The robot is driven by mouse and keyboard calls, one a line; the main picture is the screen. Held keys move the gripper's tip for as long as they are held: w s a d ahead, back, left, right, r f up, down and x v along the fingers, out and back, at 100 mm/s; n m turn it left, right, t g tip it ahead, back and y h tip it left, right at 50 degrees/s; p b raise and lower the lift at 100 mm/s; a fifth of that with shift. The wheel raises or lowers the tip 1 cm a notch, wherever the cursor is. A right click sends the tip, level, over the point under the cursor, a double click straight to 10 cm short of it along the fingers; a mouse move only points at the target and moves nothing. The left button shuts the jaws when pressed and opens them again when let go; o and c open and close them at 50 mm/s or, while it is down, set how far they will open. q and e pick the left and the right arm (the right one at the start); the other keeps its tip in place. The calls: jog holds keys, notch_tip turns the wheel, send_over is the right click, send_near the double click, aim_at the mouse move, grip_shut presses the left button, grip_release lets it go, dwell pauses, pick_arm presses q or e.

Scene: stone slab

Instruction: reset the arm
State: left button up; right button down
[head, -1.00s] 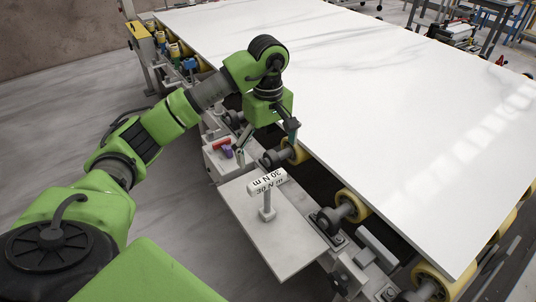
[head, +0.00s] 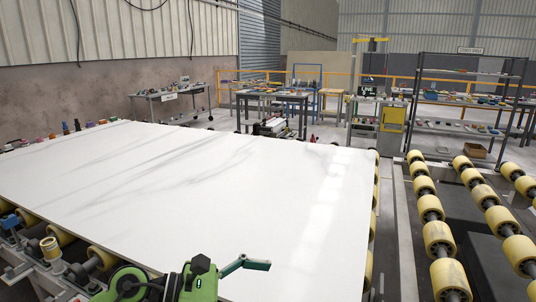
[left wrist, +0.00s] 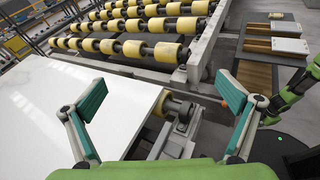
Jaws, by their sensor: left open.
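My left gripper (head: 243,266) shows at the bottom edge of the head view, in front of the white stone slab (head: 210,190). Part of the green arm shows beside it, and the rest is cut off by the frame. In the left wrist view my left gripper (left wrist: 160,95) has its two teal fingers wide apart, with nothing between them. The slab (left wrist: 50,105) lies at the left of that view. My right gripper is in neither current view.
Yellow rollers (head: 438,240) stand right of the slab, past a narrow gap. Behind are a table (head: 275,98), shelves (head: 460,98) and a yellow control box (head: 393,117).

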pick_arm(q)
notch_tip(320, 180, up, 7)
jog(key=d+n+t+h, duration=0.1)
jog(key=n+t+h, duration=0.3)
jog(key=n, duration=0.2)
jog(key=w+a+r+n+t+y, duration=0.45)
jog(key=a+n+t, duration=0.25)
jog(key=n+t, duration=0.65)
jog(key=s+a+f+n+g+y, duration=0.1)
jog(key=a+f+n+g+y, duration=0.2)
jog(key=a+f+n+y, duration=0.7)
jog(key=s+a+f+n+g+y, duration=0.2)
jog(key=a+f+n+y, duration=0.35)
jog(key=f+n, duration=0.75)
jog(key=s+f+n+g+h, duration=0.1)
jog(key=s+f+n+g, duration=0.6)
jog(key=s, duration=0.5)
jog(key=s+f+n+g, duration=0.3)
jog(key=s+f+g, duration=0.35)
jog(key=s, duration=0.65)
notch_tip(320, 180, down, 26)
jog(key=t, duration=0.1)
jog(key=s+a+f+g, duration=0.1)
jog(key=s+a+f, duration=0.1)
jog(key=s+f, duration=1.5)
jog(key=shift+s+f+m, duration=0.4)
jog(key=shift+f+m, duration=0.05)
jog(key=shift+f, duration=0.05)
